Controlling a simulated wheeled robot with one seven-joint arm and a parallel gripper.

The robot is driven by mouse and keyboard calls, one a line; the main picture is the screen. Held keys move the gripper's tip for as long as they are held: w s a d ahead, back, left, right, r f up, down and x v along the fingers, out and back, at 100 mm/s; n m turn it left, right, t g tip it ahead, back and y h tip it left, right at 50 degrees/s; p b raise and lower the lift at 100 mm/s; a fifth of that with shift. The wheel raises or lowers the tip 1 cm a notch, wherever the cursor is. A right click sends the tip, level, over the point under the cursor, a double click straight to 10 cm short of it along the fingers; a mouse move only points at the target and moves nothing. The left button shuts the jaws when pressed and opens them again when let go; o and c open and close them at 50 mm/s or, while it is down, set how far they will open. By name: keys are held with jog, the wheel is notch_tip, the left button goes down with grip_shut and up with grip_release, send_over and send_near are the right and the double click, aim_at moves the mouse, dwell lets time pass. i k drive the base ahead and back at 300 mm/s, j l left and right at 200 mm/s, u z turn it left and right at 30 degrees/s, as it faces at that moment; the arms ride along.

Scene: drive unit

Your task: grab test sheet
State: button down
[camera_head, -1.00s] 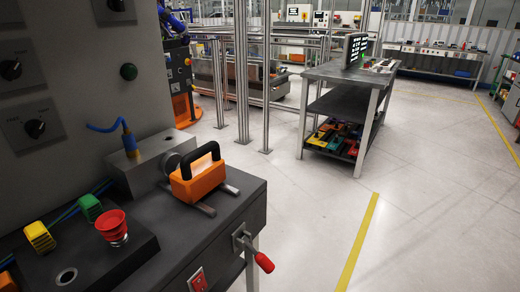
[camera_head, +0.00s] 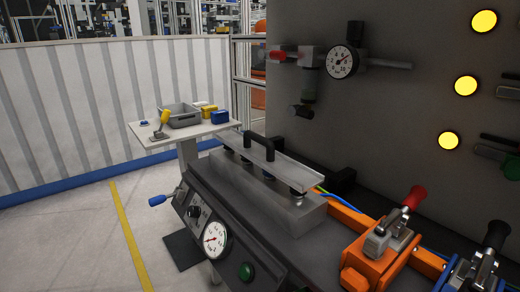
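A flat grey metal sheet with a black handle on top, which looks like the test sheet (camera_head: 285,172), is in the middle of the head view. It rests on several dark round supports above a grey block (camera_head: 255,192) on the dark bench. The black handle (camera_head: 259,147) stands up from the sheet's middle. My gripper is not in view, and nothing is seen touching the sheet.
A panel with gauge (camera_head: 343,62) and yellow lamps rises behind the bench. A white side table (camera_head: 185,132) holds a grey bin and small boxes. The floor at left (camera_head: 70,240) is clear.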

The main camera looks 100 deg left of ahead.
aim_at(259, 151)
jog(key=u, duration=2.4)
